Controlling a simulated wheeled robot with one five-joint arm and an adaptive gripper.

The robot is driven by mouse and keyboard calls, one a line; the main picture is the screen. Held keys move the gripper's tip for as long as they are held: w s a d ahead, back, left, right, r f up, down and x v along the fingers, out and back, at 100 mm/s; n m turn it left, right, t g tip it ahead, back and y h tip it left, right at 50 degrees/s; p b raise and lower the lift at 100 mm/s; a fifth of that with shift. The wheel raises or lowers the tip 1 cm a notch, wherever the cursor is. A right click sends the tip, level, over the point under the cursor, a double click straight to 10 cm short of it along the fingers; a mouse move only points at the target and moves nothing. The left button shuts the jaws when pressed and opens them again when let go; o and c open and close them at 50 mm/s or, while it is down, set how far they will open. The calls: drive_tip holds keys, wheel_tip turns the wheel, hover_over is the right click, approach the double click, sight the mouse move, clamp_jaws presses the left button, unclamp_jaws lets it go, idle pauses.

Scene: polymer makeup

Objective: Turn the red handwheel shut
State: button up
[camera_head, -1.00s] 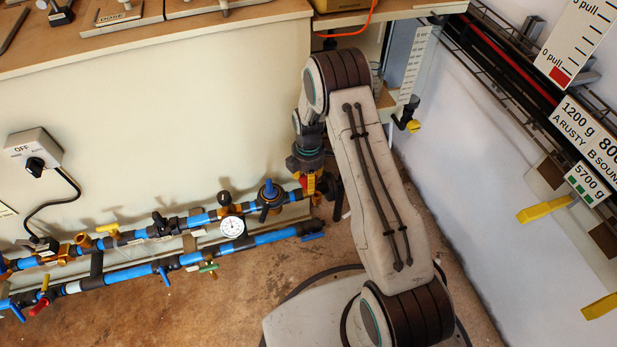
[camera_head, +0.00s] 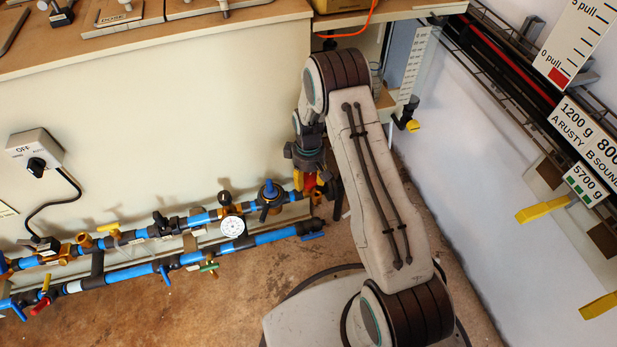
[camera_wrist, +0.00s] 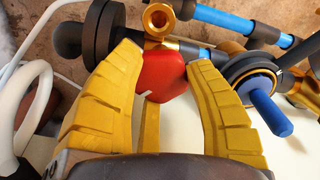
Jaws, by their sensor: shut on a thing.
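The red handwheel (camera_wrist: 161,76) sits at a brass fitting (camera_wrist: 158,22) in the wrist view, with a pale mark on its face. My gripper (camera_wrist: 166,60) has its yellow fingers on either side of the red handwheel and is shut on it. The fingers cover the handwheel's side edges. In the head view, my gripper (camera_head: 310,180) points down at the right end of the upper pipe row, and a bit of the red handwheel (camera_head: 309,184) shows between the fingers.
A blue-handled valve (camera_head: 269,192) stands just left of my gripper, and a round gauge (camera_head: 232,228) is below it. Blue pipes (camera_head: 130,271) run left along the cream bench front. A white wheel (camera_wrist: 35,105) is at left in the wrist view. Open floor (camera_head: 210,310) lies in front.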

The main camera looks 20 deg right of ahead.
sight(309, 178)
drive_tip(key=shift+s+f+m, duration=0.15)
drive_tip(key=shift+m, duration=1.75)
drive_tip(key=o, duration=1.2)
drive_tip(key=shift+o, duration=0.2)
wheel_tip(309, 178, up, 12)
